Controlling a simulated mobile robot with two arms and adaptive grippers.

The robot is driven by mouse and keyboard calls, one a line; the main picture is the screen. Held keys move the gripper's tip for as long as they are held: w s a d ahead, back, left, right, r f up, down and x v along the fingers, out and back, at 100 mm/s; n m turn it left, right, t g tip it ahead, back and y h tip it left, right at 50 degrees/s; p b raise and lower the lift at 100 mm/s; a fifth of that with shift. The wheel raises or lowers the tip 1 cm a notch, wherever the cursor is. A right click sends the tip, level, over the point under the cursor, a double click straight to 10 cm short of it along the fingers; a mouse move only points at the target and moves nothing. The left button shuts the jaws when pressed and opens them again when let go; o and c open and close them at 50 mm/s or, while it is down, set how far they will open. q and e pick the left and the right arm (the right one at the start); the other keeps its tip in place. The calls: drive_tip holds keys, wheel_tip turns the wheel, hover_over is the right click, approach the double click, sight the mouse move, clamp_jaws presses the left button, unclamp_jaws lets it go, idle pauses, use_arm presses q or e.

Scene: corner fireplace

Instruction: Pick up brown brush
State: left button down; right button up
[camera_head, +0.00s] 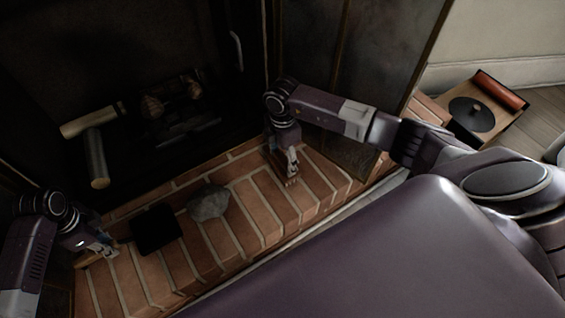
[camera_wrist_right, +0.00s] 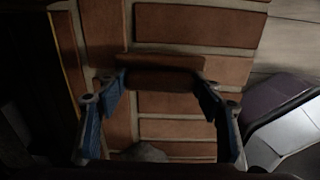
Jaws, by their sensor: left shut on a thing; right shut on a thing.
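My right gripper (camera_head: 291,172) points down at the brick hearth, near its back right part. In the right wrist view its blue fingers (camera_wrist_right: 160,85) are spread wide and shut on the two ends of a dark brown block-like piece, which I take to be the brown brush (camera_wrist_right: 160,81). The brush lies close over the bricks, and I cannot tell if it touches them. My left gripper (camera_head: 103,246) is shut on the light handle of a black, flat pan (camera_head: 156,228) at the left of the hearth.
A grey lump (camera_head: 208,202) lies on the brick hearth (camera_head: 225,232) between my grippers. Logs (camera_head: 97,158) lie in the dark fireplace behind. A wooden box (camera_head: 485,108) with a black disc stands on the floor at the right. Bare bricks lie around the lump.

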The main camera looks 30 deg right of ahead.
sight(282, 158)
wheel_tip(282, 158, up, 10)
drive_tip(key=shift+r, duration=0.1)
idle(0.4)
drive_tip(key=o, duration=0.6)
drive_tip(key=c, duration=0.4)
drive_tip(key=w+a+f, duration=0.2)
drive_tip(key=a+f, duration=0.1)
drive_tip(key=a, duration=1.3)
drive_tip(key=shift+a+f, duration=0.2)
drive_tip(key=shift+f, duration=1.35)
drive_tip(key=shift+a+f, duration=0.15)
drive_tip(key=shift+f, duration=1.35)
